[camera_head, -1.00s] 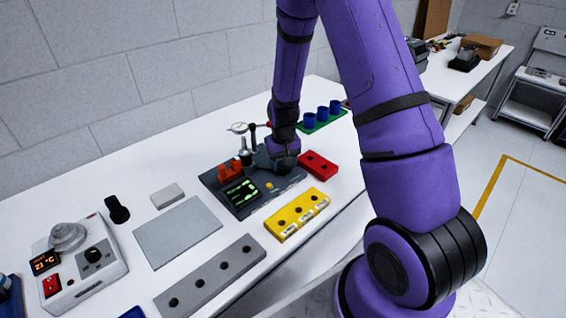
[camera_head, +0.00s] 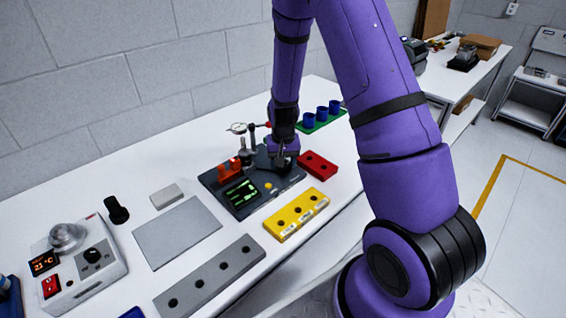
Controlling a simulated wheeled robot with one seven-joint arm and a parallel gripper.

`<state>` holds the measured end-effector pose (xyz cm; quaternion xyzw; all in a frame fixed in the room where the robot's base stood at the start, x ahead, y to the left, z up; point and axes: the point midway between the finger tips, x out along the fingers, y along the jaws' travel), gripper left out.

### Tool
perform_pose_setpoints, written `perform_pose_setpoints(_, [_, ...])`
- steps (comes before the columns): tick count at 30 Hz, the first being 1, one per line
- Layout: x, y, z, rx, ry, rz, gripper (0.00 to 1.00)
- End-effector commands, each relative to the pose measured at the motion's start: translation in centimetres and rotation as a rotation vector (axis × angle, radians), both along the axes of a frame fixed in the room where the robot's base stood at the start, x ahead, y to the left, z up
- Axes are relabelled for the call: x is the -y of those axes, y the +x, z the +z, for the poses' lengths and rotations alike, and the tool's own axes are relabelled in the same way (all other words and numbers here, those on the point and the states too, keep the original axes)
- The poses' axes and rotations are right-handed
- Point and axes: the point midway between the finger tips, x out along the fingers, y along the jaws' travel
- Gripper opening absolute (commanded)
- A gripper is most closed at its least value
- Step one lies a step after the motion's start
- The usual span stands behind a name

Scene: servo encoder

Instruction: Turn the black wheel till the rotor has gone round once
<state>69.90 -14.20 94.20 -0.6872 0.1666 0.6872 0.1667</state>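A dark grey base plate (camera_head: 214,181) lies on the white table, with an orange-red block (camera_head: 229,170), a small screen with green traces (camera_head: 241,193) and a yellow button (camera_head: 268,185) on it. My gripper (camera_head: 283,163) points down over the plate's far right part. The black wheel and the rotor cannot be made out; the gripper and wrist cover that part. The fingers are small and dark, so I cannot tell whether they are open or shut, or whether they touch anything.
A dial gauge on a stand (camera_head: 240,129) stands just behind the plate. A red block (camera_head: 318,164), a yellow block with holes (camera_head: 297,214) and a green rack with blue cups (camera_head: 322,117) lie close by. A grey flat pad (camera_head: 177,232) is at the left.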

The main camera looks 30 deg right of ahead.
Motion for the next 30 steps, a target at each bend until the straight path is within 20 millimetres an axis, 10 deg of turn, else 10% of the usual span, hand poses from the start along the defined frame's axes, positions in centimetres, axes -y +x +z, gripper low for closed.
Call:
perform_pose_setpoints(3, [0.0,0.1,0.0,0.001,0.000,0.001,0.80])
perform_pose_setpoints(14, [0.0,0.0,0.4,0.001,0.000,0.001,0.80])
perform_pose_setpoints(30, [0.0,0.1,8.8,0.003,0.000,0.000,0.80])
